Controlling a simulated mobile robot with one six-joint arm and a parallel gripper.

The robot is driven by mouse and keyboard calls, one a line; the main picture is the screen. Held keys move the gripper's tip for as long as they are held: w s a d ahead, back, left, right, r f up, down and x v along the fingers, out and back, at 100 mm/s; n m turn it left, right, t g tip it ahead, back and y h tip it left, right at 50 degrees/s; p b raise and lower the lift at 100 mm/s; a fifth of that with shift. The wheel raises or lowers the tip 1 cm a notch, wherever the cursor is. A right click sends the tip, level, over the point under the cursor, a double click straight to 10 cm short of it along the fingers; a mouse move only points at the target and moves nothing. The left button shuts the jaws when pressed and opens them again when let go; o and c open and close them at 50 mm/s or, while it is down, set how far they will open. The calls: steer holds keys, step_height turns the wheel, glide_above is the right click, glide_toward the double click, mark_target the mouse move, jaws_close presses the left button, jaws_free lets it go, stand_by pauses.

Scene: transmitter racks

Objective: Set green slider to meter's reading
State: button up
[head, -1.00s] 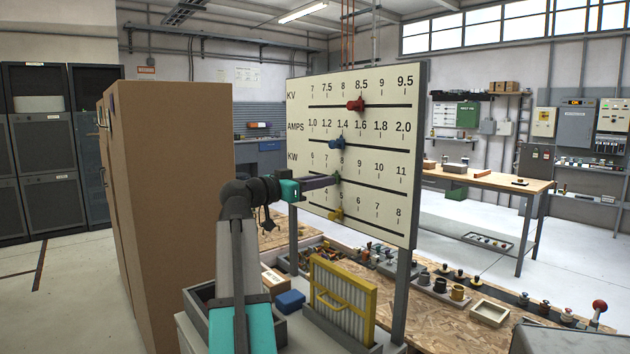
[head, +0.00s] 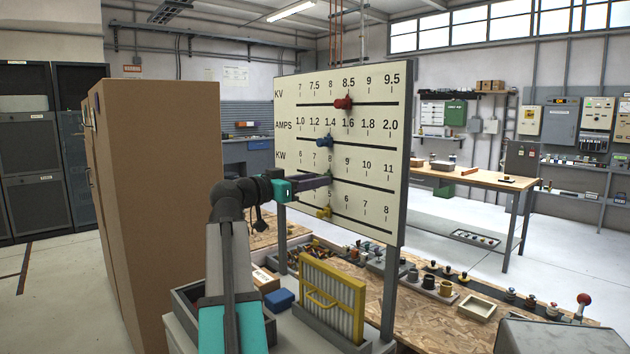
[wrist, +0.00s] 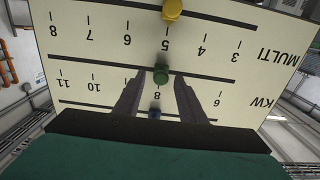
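The green slider (wrist: 161,74) sits on the KW rail of the white scale board (head: 345,90), close to the 8 mark, in the wrist view, which shows the board upside down. My gripper (wrist: 158,78) has its two dark fingers apart, one on each side of the green knob, with a visible gap on both sides. In the head view my gripper (head: 328,179) reaches the board from the left and mostly hides the green slider. The meter's reading cannot be made out in any view.
On the same board are a red slider (head: 343,102), a blue slider (head: 324,140) and a yellow slider (head: 324,212), each on its own rail. A tall brown cabinet (head: 160,200) stands left of my arm. A yellow-framed rack (head: 332,295) is below the board.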

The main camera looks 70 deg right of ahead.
steer(key=v, duration=1.3)
steer(key=shift+a, duration=0.35)
steer(key=shift+w, duration=0.15)
